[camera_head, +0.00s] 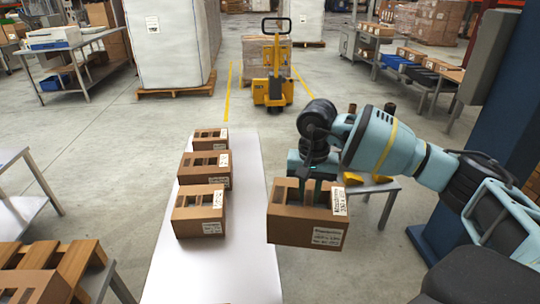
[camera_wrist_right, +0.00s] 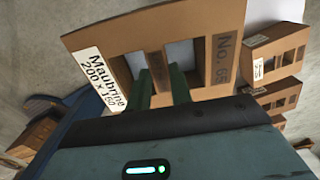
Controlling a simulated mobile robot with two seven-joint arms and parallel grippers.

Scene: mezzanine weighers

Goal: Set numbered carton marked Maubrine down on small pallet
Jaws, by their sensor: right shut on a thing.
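My right gripper (camera_head: 308,182) is shut on the brown numbered carton (camera_head: 292,231), fingers down at the slots in its top. A small wooden pallet (camera_head: 88,256) with slats shows at the lower left, cut by the frame edge. My left gripper is not in view.
Three similar cartons (camera_head: 199,212) stand in a row along the left of the white table (camera_head: 200,275). A yellow pallet truck (camera_head: 272,90) stands behind. A grey bench (camera_head: 388,186) is beyond my right arm.

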